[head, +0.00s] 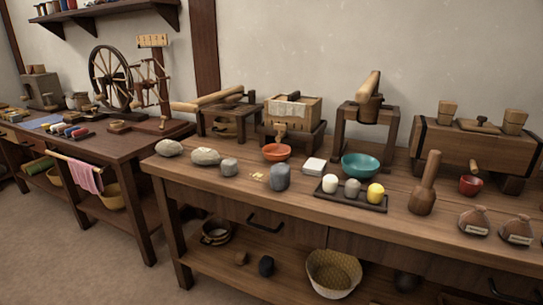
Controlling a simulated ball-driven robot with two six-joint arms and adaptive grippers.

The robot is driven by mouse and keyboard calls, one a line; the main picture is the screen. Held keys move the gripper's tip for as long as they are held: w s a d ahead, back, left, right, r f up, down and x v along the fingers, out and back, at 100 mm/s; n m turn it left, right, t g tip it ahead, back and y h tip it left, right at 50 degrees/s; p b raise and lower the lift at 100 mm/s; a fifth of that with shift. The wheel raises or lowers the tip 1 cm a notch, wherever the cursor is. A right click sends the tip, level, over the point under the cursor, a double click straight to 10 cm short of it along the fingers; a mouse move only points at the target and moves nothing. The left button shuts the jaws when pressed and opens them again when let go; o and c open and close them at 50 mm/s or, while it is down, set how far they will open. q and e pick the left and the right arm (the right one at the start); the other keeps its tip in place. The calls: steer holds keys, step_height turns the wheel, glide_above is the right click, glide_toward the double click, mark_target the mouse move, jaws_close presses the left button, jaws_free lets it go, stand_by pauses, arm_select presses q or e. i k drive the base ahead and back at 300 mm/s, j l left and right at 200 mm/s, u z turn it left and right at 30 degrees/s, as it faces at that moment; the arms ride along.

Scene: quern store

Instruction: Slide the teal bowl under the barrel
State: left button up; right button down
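The teal bowl (361,167) stands upright and looks empty on the wooden bench, just in front of a dark wooden stand (338,143). A wooden cylinder (369,105) with a thick angled handle sits on top of this stand; it is the likeliest barrel, though I cannot be sure. The bowl is in front of the opening between the stand's legs and hides part of it. Whether the bowl touches the stand I cannot tell. Neither my left nor my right gripper shows in the head view.
A dark tray (327,196) with white, grey and yellow pieces lies just in front of the bowl. A white block (314,166) and an orange bowl (276,152) are to its left. A wooden mallet (425,184) stands to its right. Grey stones occupy the bench's left part.

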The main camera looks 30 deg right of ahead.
mark_target(359, 167)
steer(key=i+j+u, duration=0.1)
steer(key=i+u, duration=0.25)
steer(key=i, duration=0.35)
steer(key=i+l+u, duration=0.1)
steer(key=i+u, duration=0.25)
steer(key=i, duration=0.3)
steer(key=i+z, duration=0.4)
steer(key=i+j+z, duration=0.2)
steer(key=z, duration=0.15)
steer(key=i, duration=0.1)
